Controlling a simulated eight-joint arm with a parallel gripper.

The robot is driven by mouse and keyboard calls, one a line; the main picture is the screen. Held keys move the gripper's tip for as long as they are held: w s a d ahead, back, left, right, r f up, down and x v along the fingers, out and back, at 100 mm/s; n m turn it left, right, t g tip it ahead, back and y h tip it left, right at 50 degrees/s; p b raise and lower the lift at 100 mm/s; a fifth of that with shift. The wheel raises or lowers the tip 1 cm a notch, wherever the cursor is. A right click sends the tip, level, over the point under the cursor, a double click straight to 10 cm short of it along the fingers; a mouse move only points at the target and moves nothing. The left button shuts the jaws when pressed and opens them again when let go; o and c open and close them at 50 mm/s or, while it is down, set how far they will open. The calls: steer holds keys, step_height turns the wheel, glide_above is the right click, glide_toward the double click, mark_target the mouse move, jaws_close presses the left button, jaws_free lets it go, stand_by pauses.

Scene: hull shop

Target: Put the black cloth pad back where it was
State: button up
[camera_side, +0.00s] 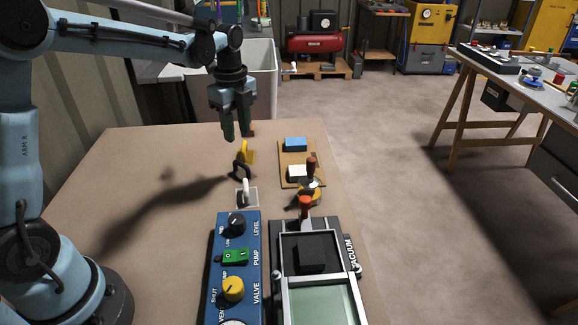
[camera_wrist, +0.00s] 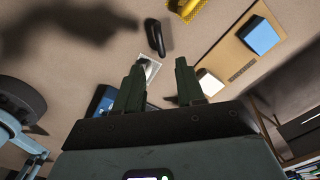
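A black square block that looks like the black cloth pad (camera_side: 311,253) lies in the framed tray (camera_side: 281,299) of the vacuum unit, at its far end. My gripper (camera_side: 237,136) is well behind it, above the far part of the brown table, pointing down. Its two fingers stand apart with nothing between them, as the wrist view also shows (camera_wrist: 159,66). A wooden board (camera_side: 287,177) holds a blue block (camera_side: 295,145) and a white block (camera_side: 297,171). The pad is not seen in the wrist view.
A blue control panel (camera_side: 244,258) with knobs stands left of the vacuum unit. A yellow item (camera_side: 248,152), a black curved item (camera_side: 241,169) and a white-handled item (camera_side: 244,190) lie near my gripper. The table's left is clear.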

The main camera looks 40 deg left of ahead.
steer(key=s+d+r+n+t, duration=0.4)
steer(key=s+d+r+n, duration=0.15)
steer(key=s+n, duration=0.3)
steer(key=s+d+f+n+t, duration=0.2)
steer(key=s+n, duration=0.3)
steer(key=n, duration=0.4)
steer(key=shift+s+d+f+t, duration=0.25)
steer(key=shift+s+f+t, duration=0.1)
steer(key=shift+f+t, duration=0.25)
steer(key=shift+n, duration=0.25)
